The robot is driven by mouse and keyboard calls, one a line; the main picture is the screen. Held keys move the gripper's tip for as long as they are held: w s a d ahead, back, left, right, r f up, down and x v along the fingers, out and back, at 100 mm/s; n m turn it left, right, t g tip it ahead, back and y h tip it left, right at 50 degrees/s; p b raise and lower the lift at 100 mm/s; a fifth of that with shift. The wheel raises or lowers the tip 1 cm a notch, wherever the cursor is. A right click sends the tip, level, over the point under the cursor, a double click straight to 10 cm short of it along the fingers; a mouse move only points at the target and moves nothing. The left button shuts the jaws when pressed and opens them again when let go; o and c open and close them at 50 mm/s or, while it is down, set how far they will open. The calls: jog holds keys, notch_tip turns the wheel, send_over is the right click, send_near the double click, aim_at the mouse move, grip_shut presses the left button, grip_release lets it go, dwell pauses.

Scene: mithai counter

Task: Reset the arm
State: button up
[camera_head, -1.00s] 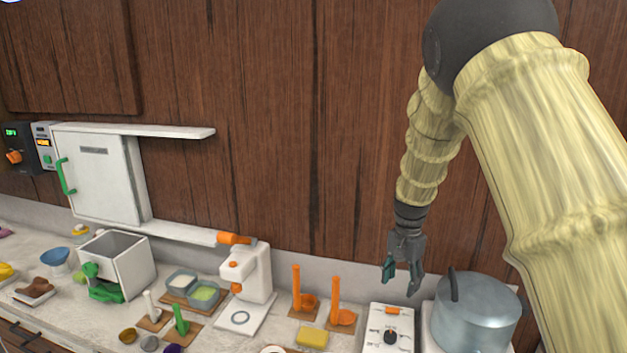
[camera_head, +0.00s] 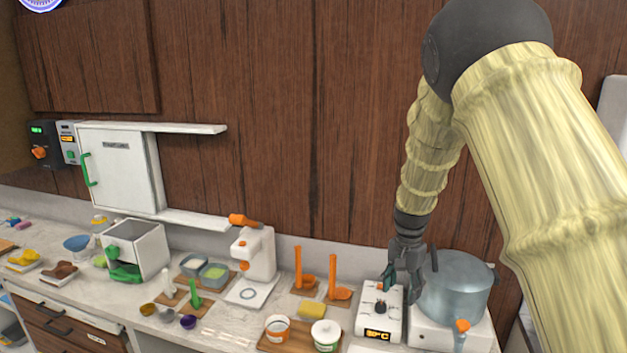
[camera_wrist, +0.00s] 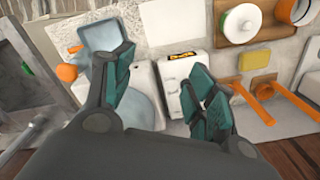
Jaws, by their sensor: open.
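My gripper (camera_head: 403,284) hangs from my arm at the right of the head view, fingers pointing down. It is open, with nothing between its fingers. It is in front of the wall, close to a white control box (camera_head: 380,318) and a large metal pot (camera_head: 458,285); I cannot tell the exact gap. In the wrist view my gripper (camera_wrist: 160,95) shows its teal finger pads spread apart. The white box (camera_wrist: 185,85) and part of the pot (camera_wrist: 140,98) lie beyond them.
The pot stands on a white burner (camera_head: 430,335) with an orange knob. Left of the box are orange upright holders (camera_head: 305,283), a yellow sponge (camera_head: 311,310), tubs on a wooden board (camera_head: 285,340) and a white press (camera_head: 255,260). A white cabinet (camera_head: 120,170) hangs on the wall.

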jog(key=s+d+f+n, duration=0.1)
jog(key=s+f+n, duration=0.1)
jog(key=s+f, duration=0.95)
jog(key=s+d+f+n, duration=0.2)
jog(key=s+f, duration=0.5)
jog(key=f, duration=0.9)
jog(key=s+a+f+n, duration=0.1)
jog(key=s+f+n, duration=0.15)
jog(key=s, duration=0.75)
jog(key=s+a+f+n, duration=0.1)
jog(key=s+f, duration=0.2)
jog(key=s, duration=0.6)
jog(key=s+a+f+n, duration=0.1)
jog(key=s+a+f, duration=0.15)
jog(key=s, duration=0.75)
notch_tip(320, 180, down, 15)
jog(key=d+b, duration=0.1)
jog(key=b, duration=1.3)
jog(key=shift+w, duration=0.2)
jog(key=shift+c, duration=0.5)
